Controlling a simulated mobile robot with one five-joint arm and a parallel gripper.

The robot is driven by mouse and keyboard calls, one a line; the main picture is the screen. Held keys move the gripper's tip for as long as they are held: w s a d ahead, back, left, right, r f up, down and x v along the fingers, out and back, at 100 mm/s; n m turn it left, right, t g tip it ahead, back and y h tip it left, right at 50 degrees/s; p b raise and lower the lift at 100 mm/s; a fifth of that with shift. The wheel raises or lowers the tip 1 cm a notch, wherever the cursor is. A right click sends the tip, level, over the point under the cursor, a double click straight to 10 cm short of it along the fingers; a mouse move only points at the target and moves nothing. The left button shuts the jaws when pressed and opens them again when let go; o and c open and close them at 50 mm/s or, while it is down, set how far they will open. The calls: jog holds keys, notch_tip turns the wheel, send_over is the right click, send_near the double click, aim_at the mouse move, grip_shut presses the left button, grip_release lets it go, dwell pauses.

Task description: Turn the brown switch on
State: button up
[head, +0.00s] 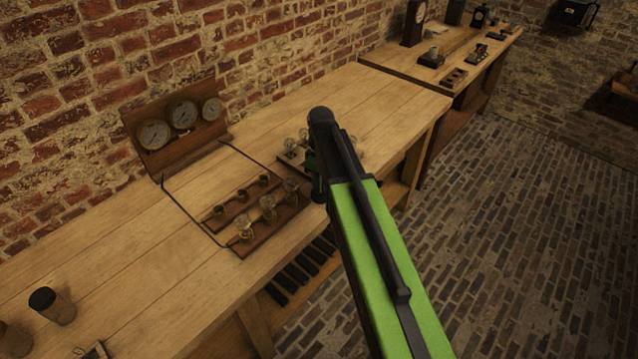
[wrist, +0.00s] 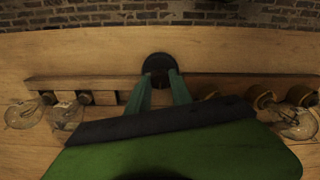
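My gripper (wrist: 160,76) shows in the wrist view as two green fingers, apart, with nothing clearly held between them. A dark round piece (wrist: 160,64) lies at or just beyond the fingertips, against a long wooden strip; I cannot tell whether they touch it. In the head view my arm hides most of the gripper and the fittings under it. Small dark knobs (head: 243,194) stand on a wooden board on the bench, beside glass bulbs (head: 268,214). I cannot tell which piece is the brown switch.
A wooden bench (head: 110,235) runs along the brick wall. A panel with three gauges (head: 183,114) stands at the back, with wires to the board. A dark-topped jar (head: 50,305) stands at the lower left. A second bench (head: 400,62) holds instruments.

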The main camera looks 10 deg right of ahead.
grip_shut()
jog(key=shift+a, duration=0.25)
jog(key=shift+d, duration=0.1)
